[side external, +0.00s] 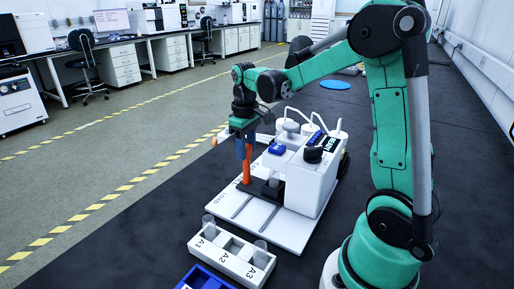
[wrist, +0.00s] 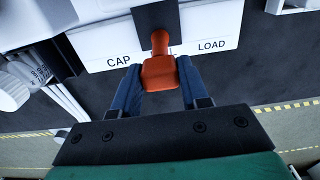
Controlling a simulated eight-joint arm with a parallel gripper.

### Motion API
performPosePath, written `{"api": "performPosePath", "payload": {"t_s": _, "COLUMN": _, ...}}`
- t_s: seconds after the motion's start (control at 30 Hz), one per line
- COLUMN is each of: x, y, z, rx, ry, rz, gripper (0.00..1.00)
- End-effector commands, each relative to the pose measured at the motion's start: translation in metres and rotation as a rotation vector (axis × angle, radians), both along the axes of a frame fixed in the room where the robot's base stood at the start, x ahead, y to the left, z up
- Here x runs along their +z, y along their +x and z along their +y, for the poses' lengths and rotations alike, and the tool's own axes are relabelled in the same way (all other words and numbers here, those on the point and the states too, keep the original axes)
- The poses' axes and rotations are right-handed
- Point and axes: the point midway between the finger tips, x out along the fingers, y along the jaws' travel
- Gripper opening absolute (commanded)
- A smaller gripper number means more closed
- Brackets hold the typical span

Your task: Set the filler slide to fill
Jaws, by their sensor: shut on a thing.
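The filler slide has an orange-red upright handle (side external: 246,174), which also shows in the wrist view (wrist: 160,72). My gripper (side external: 243,150) is shut on this handle from above, with a blue finger on each side of it in the wrist view (wrist: 160,80). A black slide part (wrist: 152,17) lies under the handle and crosses the white label strip (wrist: 100,57). The strip reads CAP at left and LOAD at right. The middle word is mostly hidden behind the handle and black part; only its end shows. The filler machine (side external: 310,180) stands right of the handle.
A white rack (side external: 229,266) marked A1, A2, A3 holds clear cups at the front, with a blue tray (side external: 203,279) beside it. A READY display (side external: 333,143) and a blue button (side external: 277,149) are on the machine. Dark floor left of the base plate is clear.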

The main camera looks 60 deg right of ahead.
Motion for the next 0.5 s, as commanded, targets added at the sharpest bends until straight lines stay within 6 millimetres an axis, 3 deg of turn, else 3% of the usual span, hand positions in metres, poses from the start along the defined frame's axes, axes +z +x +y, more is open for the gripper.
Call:
{"api": "performPosePath", "payload": {"t_s": 0.1, "x": 0.0002, "y": 0.0009, "z": 0.0003, "rx": 0.001, "ry": 0.000, "rz": -0.005, "gripper": 0.00}}
{"api": "performPosePath", "payload": {"t_s": 0.13, "x": 0.0002, "y": 0.0010, "z": 0.0004, "rx": 0.001, "ry": 0.000, "rz": -0.005, "gripper": 0.45}}
{"api": "performPosePath", "payload": {"t_s": 0.23, "x": 0.0001, "y": 0.0008, "z": 0.0005, "rx": 0.001, "ry": 0.000, "rz": -0.004, "gripper": 0.71}}
{"api": "performPosePath", "payload": {"t_s": 0.5, "x": 0.0002, "y": 0.0004, "z": 0.0006, "rx": 0.001, "ry": 0.000, "rz": -0.002, "gripper": 0.71}}
